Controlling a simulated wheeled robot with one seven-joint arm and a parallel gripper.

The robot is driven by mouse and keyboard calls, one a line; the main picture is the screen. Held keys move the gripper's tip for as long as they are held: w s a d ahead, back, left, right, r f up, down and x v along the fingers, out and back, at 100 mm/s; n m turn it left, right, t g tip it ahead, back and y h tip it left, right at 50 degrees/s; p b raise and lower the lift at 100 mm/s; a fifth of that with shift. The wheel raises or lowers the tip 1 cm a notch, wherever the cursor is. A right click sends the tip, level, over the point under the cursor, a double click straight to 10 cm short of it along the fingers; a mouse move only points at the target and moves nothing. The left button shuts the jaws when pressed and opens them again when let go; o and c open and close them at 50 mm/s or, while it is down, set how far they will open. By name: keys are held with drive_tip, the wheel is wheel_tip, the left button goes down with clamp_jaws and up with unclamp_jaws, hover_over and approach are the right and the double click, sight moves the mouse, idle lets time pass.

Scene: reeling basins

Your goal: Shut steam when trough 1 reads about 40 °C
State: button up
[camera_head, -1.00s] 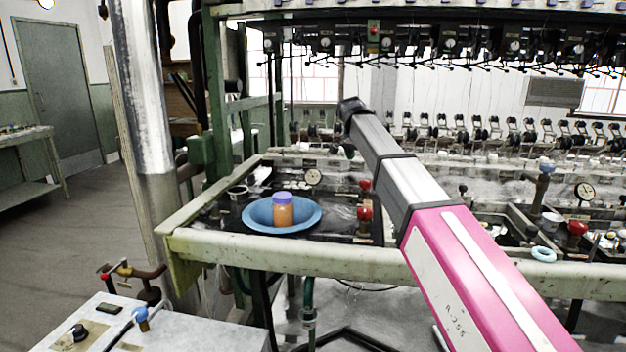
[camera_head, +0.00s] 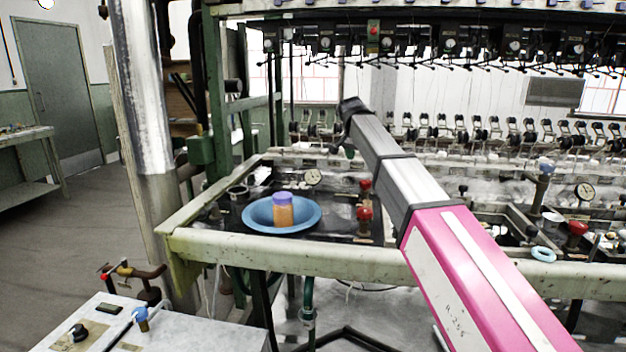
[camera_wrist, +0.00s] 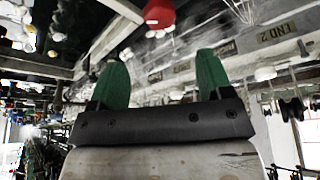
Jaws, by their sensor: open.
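Two round dial gauges stand at the back of the basins in the head view, a left gauge (camera_head: 313,177) and a right gauge (camera_head: 585,191). Their needles are too small to read. Red knobs (camera_head: 364,213) stand beside the left dark trough (camera_head: 335,222); another red knob (camera_head: 577,228) is at the right trough. I cannot tell which is trough 1's steam valve. My gripper, mostly hidden behind my arm in the head view, is above the back of the bench. In the wrist view my gripper (camera_wrist: 162,72) has green fingers apart and empty. A red knob (camera_wrist: 160,12) lies beyond them.
A light blue ring (camera_head: 543,254) lies on the front rim at right. A grey control box (camera_head: 190,330) stands front left. Reeling machinery fills the back; the left floor is clear.

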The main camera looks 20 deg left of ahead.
idle(0.4)
drive_tip(key=n+g+y, duration=0.2)
drive_tip(key=n+g, duration=0.2)
drive_tip(key=n, duration=1.4)
hover_over(366, 181)
wheel_tip(366, 181, down, 10)
drive_tip(key=shift+a+f, duration=0.1)
drive_tip(key=shift+f, duration=0.05)
drive_tip(key=c, duration=0.9)
